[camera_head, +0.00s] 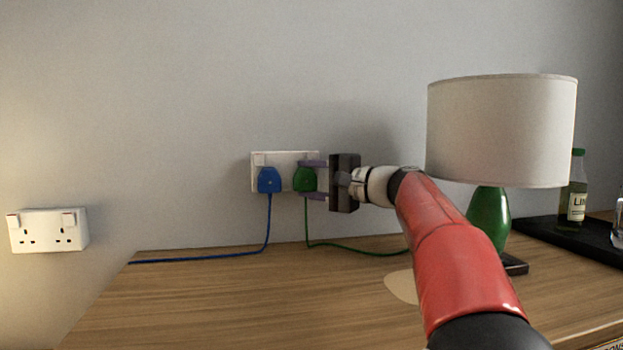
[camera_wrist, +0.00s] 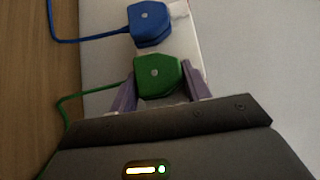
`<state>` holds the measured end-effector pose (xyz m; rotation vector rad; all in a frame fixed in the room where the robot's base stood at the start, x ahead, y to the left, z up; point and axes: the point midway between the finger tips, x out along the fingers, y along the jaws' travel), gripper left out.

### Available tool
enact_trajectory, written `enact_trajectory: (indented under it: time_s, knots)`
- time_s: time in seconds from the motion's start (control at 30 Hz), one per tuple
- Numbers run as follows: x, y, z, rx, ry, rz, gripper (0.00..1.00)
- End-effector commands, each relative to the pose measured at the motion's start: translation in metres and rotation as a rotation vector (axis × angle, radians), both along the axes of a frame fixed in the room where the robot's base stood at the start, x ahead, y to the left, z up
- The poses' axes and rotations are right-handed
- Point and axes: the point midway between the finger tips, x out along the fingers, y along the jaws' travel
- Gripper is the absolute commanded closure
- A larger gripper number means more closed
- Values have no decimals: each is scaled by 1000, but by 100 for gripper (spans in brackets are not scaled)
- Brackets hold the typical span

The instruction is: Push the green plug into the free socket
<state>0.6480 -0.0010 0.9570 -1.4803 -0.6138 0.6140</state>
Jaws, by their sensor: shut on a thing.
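The green plug (camera_head: 305,179) is at the right half of the white double socket (camera_head: 257,160) on the wall above the wooden top. My gripper (camera_head: 313,180) is shut on the green plug, with one purple finger above it and one below. The wrist view shows the green plug (camera_wrist: 158,76) between the two fingers (camera_wrist: 157,88). Whether its pins are fully in the socket cannot be told, as the plug hides them. A blue plug (camera_head: 269,180) sits in the left half of the same socket and also shows in the wrist view (camera_wrist: 150,22).
A second white double socket (camera_head: 48,231) on the left wall is empty. A lamp with a pale shade (camera_head: 502,130) and green base (camera_head: 488,215) stands right of my arm. A bottle (camera_head: 574,195) is on a dark tray (camera_head: 560,236). Blue (camera_head: 205,259) and green (camera_head: 345,247) cords cross the wooden top.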

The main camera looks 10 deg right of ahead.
Motion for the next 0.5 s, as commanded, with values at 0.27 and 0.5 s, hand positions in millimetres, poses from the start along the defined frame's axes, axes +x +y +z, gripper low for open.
enact_trajectory:
  time_s: [0.27, 0.5]
  knots:
    - [1, 0, 1, 2, -2, -2, 27]
    - [1, 0, 2, 2, -4, -1, 27]
